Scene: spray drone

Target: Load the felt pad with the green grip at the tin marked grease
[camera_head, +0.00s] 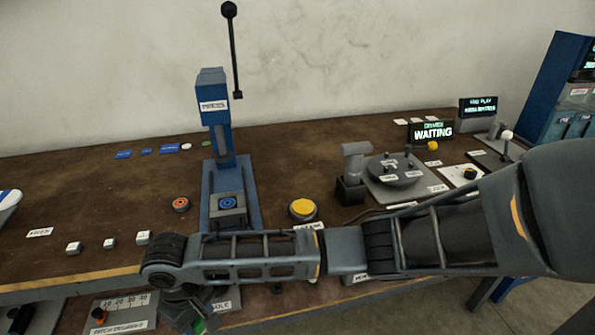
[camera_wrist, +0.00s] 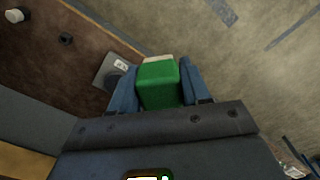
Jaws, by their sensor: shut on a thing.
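My gripper (camera_wrist: 158,78) is shut on the green grip (camera_wrist: 158,90) of the felt pad, with one blue-grey finger on each side. The pale felt end (camera_wrist: 157,59) shows beyond the green block in the wrist view. In the head view my gripper (camera_head: 190,312) is low at the front edge of the bench, partly hidden by my own arm. A bit of the green grip (camera_head: 199,326) shows at the bottom of that view. I cannot make out a tin marked grease in either view.
The blue press (camera_head: 213,120) stands mid-bench, with a yellow button (camera_head: 302,209) to its right and an orange-ringed disc (camera_head: 181,204) to its left. A round turntable (camera_head: 397,170) and the WAITING display (camera_head: 432,131) stand right. In the wrist view, floor (camera_wrist: 250,60) shows past the bench edge.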

